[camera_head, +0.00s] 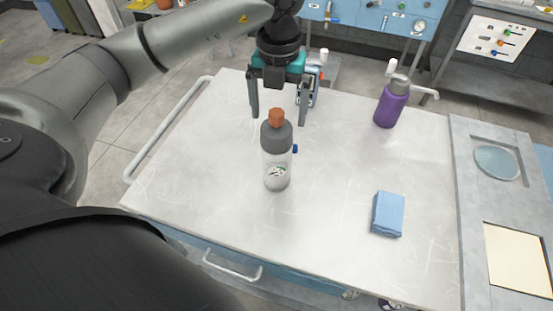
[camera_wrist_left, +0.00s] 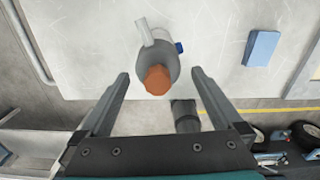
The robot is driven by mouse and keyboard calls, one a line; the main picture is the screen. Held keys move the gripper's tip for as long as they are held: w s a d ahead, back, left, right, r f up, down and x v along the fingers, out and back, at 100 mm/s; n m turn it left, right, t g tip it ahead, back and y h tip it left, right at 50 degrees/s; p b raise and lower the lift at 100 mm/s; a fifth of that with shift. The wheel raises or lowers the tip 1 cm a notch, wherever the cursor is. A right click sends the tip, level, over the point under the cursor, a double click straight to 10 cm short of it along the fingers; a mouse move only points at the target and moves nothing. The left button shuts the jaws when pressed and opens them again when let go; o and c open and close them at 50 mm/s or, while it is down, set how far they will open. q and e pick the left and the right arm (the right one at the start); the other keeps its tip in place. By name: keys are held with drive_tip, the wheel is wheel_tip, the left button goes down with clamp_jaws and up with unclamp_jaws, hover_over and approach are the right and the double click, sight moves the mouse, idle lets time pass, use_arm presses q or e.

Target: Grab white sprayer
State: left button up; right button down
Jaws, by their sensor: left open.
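A bottle (camera_head: 277,168) with a whitish clear body, grey shoulder and orange cap stands upright on the table; it best fits the white sprayer. In the left wrist view its orange cap (camera_wrist_left: 157,80) shows from above, between the fingers, with a small blue part beside it. My left gripper (camera_head: 278,121) is open, pointing down, its two fingers apart on either side of the cap as seen from the head. In the left wrist view the open left gripper (camera_wrist_left: 160,73) holds nothing. Whether a finger touches the bottle cannot be told. My right gripper is not in view.
A purple bottle (camera_head: 391,103) with a grey top stands at the back right of the table. A blue block (camera_head: 388,213) lies at the front right. A blue and white item (camera_head: 313,92) is partly hidden behind the right finger. The metal table (camera_head: 340,165) is otherwise clear.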

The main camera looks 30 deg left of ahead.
sight(277, 128)
use_arm(q)
wheel_tip(277, 128, down, 5)
drive_tip(key=shift+s+a+f, duration=0.1)
drive_tip(key=shift+s, duration=0.05)
drive_tip(key=shift+c, duration=0.2)
clamp_jaws()
idle(0.7)
